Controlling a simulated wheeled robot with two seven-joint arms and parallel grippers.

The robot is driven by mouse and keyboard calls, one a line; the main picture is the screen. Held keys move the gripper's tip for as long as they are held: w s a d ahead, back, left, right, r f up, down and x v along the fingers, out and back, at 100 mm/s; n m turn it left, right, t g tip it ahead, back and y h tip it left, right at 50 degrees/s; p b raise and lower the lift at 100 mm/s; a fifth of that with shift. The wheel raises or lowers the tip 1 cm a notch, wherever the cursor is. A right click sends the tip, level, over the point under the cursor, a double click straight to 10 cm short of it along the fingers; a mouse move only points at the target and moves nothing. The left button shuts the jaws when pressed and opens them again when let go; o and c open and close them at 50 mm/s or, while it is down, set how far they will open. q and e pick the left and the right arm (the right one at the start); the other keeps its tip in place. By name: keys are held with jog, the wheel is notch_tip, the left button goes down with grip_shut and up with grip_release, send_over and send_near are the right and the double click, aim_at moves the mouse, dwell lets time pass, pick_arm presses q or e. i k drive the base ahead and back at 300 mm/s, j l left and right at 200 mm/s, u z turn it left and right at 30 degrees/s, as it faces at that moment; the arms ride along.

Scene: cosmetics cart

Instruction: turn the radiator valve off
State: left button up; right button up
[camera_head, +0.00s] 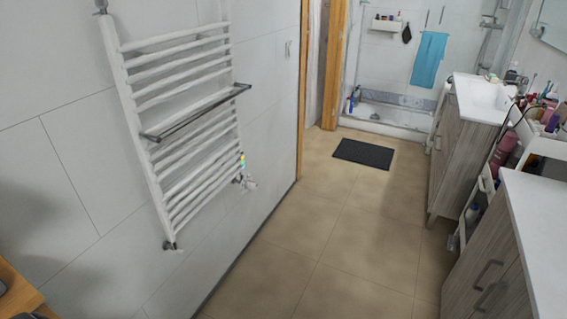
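A white towel radiator (180,117) hangs on the tiled wall at the left. A small white valve (250,184) sits at its lower right corner, close to the wall. It is too small to tell its setting. A narrow multicoloured strip (242,162) shows just above the valve. Another small dark fitting (170,245) is at the radiator's lower left end. Neither of my grippers is in view.
The beige tiled floor (345,235) is clear from the wall to the cabinets. A grey wood cabinet (490,275) and a crowded cosmetics cart (490,185) stand at the right. A dark mat (363,153) lies before the shower. A wooden surface (20,295) is at lower left.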

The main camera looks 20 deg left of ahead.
aim_at(249, 185)
jog(key=i+u, duration=0.1)
jog(key=i, duration=0.45)
jog(key=i+l+u, duration=0.15)
jog(key=i, duration=0.4)
jog(key=i+l+u, duration=0.1)
jog(key=i, duration=0.5)
jog(key=i+l+u, duration=0.15)
jog(key=i+u, duration=0.3)
jog(key=i+l+u, duration=0.25)
jog(key=u, duration=0.2)
jog(key=i+l+u, duration=0.3)
jog(key=l+u, duration=0.15)
jog(key=i+l+u, duration=0.2)
jog(key=l+u, duration=0.3)
